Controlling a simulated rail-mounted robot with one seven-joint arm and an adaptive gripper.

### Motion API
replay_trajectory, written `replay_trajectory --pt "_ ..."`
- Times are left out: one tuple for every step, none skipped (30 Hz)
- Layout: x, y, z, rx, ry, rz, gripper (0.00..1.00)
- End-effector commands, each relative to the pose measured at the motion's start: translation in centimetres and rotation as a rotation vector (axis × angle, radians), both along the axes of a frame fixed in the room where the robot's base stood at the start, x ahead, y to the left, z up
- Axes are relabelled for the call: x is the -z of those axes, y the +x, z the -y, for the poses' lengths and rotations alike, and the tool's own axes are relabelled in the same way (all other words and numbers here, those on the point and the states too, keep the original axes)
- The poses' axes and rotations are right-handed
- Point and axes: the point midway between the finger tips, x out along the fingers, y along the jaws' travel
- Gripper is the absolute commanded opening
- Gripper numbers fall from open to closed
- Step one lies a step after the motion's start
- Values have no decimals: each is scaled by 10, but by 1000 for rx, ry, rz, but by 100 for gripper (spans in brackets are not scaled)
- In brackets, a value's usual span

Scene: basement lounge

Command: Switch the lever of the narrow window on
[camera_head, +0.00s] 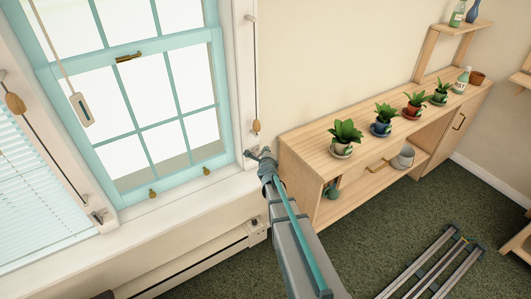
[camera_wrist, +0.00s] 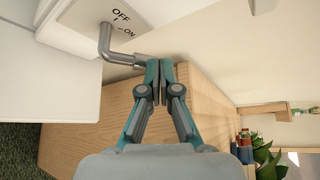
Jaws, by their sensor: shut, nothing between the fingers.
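The lever (camera_wrist: 104,42) is a bent grey metal rod on a white box (camera_wrist: 75,22) marked OFF and ON in the wrist view. The rod runs down from the box, then bends right toward my gripper (camera_wrist: 160,66). My gripper is shut and empty, with its fingertips beside the rod's free end. The rod's end meets or nearly meets the left finger; I cannot tell if they touch. In the head view my gripper (camera_head: 263,156) is at the lower right corner of the teal-framed window (camera_head: 152,105), where the lever is too small to make out clearly.
A wooden cabinet (camera_head: 325,150) with several potted plants stands just right of my gripper. A white sill (camera_head: 170,205) runs below the window. A second window with blinds (camera_head: 30,180) is at the left. A metal frame (camera_head: 435,265) lies on the dark carpet.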

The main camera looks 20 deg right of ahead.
Motion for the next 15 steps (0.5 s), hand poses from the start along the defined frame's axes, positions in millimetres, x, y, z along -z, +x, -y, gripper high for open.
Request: replay_trajectory --pt "0 0 0 0 0 0 0" --pt "-1 -1 0 0 0 0 0" --pt "-1 -2 0 0 0 0 0" --pt "-2 -3 0 0 0 0 0" --pt "-2 -4 -1 0 0 0 0" --pt "-4 -7 -1 0 0 0 0" --pt "-5 -9 -1 0 0 0 0" --pt "-7 -11 -2 0 0 0 0" --pt "-9 -15 -2 0 0 0 0" --pt "-11 -19 -3 -1 0 1 0" --pt "-13 -22 -3 -1 0 1 0" --pt "-16 -28 -4 -1 1 0 0" --pt "-19 -32 -4 -1 1 0 0" --pt "-21 -37 -5 -2 1 0 0" --pt "-25 -44 -6 -2 1 0 0"
